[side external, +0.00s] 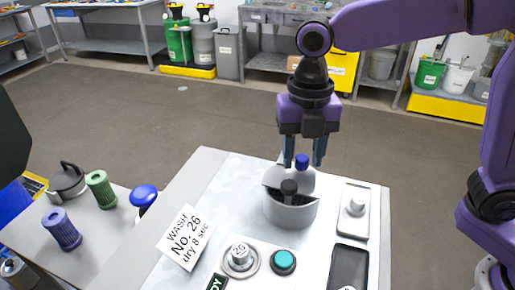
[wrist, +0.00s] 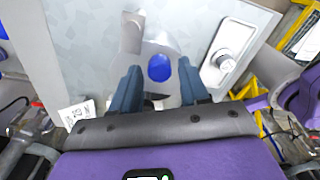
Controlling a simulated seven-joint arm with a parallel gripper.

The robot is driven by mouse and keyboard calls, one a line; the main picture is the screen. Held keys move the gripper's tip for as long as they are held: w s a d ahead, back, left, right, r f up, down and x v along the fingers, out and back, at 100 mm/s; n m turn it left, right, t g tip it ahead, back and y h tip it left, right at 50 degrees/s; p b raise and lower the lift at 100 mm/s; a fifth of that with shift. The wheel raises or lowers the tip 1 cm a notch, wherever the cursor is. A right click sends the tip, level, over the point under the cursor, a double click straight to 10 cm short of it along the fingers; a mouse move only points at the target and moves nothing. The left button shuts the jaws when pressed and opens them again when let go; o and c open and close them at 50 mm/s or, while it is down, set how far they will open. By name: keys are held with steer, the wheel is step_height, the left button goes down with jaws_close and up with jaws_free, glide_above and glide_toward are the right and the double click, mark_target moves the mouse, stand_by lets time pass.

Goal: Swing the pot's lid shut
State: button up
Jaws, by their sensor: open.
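In the wrist view my gripper (wrist: 159,76) shows a gap between each finger and the knob. Contact with the lid cannot be told.
A white plate with a round knob (side external: 355,207) lies right of the pot. A WASH card (side external: 186,237) lies left.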

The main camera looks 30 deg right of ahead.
mark_target(303, 159)
steer(key=shift+r, duration=2.3)
steer(key=s+d+f+m, duration=0.5)
steer(key=s+d+m, duration=0.4)
steer(key=d, duration=0.2)
steer(key=s+d+f+m, duration=0.6)
steer(key=s+d+m, duration=0.4)
steer(key=shift+s+d+t, duration=0.15)
steer(key=shift+d+t, duration=0.15)
steer(key=shift+d, duration=0.05)
